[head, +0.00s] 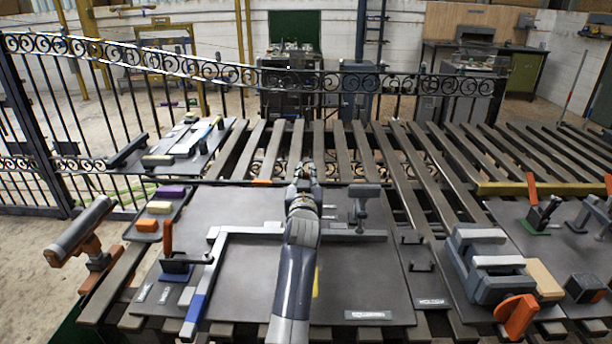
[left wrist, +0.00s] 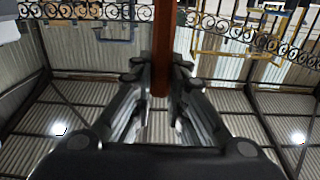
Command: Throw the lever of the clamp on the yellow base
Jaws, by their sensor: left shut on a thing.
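My left arm reaches up the middle of the head view over a dark plate, with its gripper (head: 304,172) near the plate's far edge. In the left wrist view, the gripper (left wrist: 160,88) is shut on an orange-brown bar (left wrist: 162,45), which looks like a lever handle standing between the fingers. A sliver of yellow (head: 316,282), perhaps the yellow base, shows beside my forearm. The arm hides the rest of it and the clamp body. My right gripper is not in view.
A clamp with an orange lever (head: 168,236) on a blue base stands left; another orange-levered clamp (head: 538,205) on green stands right. A grey L-shaped bar (head: 215,262) and a grey post (head: 362,205) flank my arm. A grey vise (head: 490,268) is at right.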

